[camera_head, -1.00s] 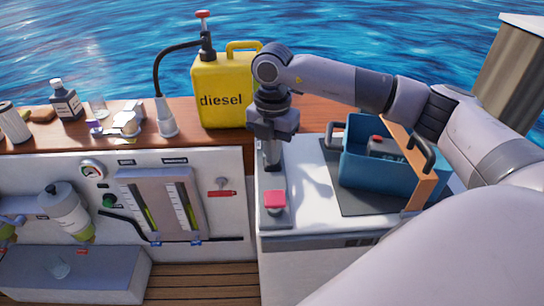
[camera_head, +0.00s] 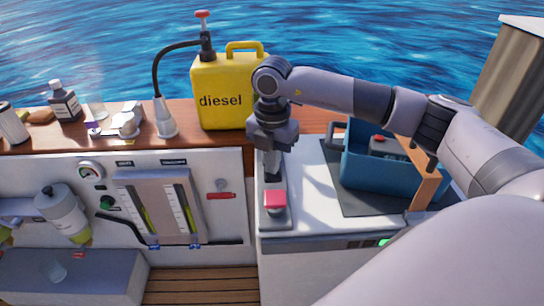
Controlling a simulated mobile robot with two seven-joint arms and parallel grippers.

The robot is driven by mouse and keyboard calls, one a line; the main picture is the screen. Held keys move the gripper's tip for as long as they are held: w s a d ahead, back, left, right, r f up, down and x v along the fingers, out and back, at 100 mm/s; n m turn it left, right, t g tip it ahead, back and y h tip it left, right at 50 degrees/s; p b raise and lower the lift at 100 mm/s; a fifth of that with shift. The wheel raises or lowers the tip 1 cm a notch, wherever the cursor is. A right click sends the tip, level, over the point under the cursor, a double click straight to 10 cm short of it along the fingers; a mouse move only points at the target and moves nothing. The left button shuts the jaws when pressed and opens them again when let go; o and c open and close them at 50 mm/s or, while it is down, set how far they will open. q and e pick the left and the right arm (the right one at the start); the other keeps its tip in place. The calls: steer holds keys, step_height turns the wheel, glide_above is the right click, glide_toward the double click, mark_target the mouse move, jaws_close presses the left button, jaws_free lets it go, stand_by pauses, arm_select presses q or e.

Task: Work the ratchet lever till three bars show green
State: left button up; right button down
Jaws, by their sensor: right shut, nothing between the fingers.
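The ratchet lever has a pinkish-red grip (camera_head: 275,198) and a dark base on the white counter's left side. My right gripper (camera_head: 272,169) points down just behind the red grip, shut with nothing between its fingers. I cannot tell whether its tips touch the lever. A dark indicator strip (camera_head: 345,244) runs along the counter's front edge. One green patch (camera_head: 384,242) shows at its right, beside my arm. My arm hides whatever lies further right. My left gripper is not in view.
A yellow diesel can (camera_head: 223,98) stands on the wooden ledge behind my right gripper. A blue crate (camera_head: 365,178) with an orange-brown panel sits on a dark mat to the right. White counter (camera_head: 312,212) between lever and mat is clear. Gauges and pipes fill the left panel.

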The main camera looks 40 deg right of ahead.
steer(key=shift+f, duration=0.45)
steer(key=shift+r, duration=0.2)
steer(key=shift+r+p, duration=1.8)
steer(key=shift+r, duration=0.6)
